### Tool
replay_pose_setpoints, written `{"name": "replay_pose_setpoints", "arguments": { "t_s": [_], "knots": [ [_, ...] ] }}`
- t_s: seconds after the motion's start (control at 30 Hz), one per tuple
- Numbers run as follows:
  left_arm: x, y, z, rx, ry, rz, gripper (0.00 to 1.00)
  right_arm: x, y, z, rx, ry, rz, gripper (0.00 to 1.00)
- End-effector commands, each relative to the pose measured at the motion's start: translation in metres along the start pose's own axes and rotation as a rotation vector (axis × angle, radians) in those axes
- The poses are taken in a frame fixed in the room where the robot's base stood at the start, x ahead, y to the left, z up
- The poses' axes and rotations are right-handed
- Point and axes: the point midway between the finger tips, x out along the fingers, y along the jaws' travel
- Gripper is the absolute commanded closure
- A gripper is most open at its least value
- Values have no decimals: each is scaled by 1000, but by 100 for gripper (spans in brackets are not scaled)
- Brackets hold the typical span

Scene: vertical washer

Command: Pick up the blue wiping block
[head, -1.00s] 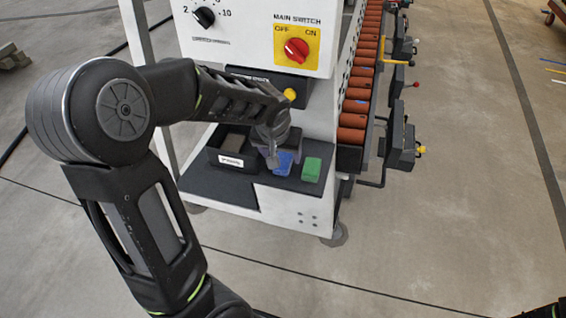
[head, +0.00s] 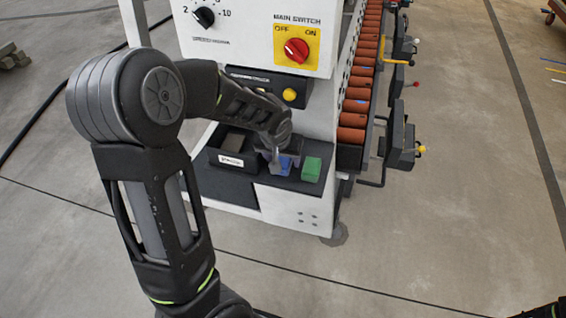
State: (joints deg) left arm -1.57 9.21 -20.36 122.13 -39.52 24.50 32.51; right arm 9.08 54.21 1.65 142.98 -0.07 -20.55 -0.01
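The blue wiping block (head: 285,165) lies on the dark shelf (head: 240,192) at the lower front of the washer. It sits between a dark bin on its left and a green block (head: 311,169) on its right. My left gripper (head: 277,160) reaches down at the blue block from above and hides part of it. One finger shows at the block's left side. Whether the fingers are closed on the block is too small to tell. Of my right arm only a dark bit shows at the lower right corner; its gripper is not visible.
The dark bin (head: 232,159) with a white label stands left of the blue block. The washer panel (head: 255,45) with a red main switch (head: 296,49) overhangs the shelf. A roller conveyor (head: 357,106) runs behind on the right. The floor in front is clear.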

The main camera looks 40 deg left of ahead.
Motion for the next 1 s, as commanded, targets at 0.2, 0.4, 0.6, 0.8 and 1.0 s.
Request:
{"name": "replay_pose_setpoints", "arguments": {
  "t_s": [0.2,0.4,0.6,0.8,1.0],
  "knots": [
    [0,0,0,0,0,0,59,0,0,0,0,0,0,64],
    [0,0,0,0,0,0,75,0,0,0,0,0,0,64],
    [0,0,0,0,0,0,92,0,0,0,0,0,0,64],
    [0,0,0,0,0,0,99,0,0,0,0,0,0,64],
    [-1,0,0,0,1,0,99,0,0,0,0,0,0,64]
  ]
}}
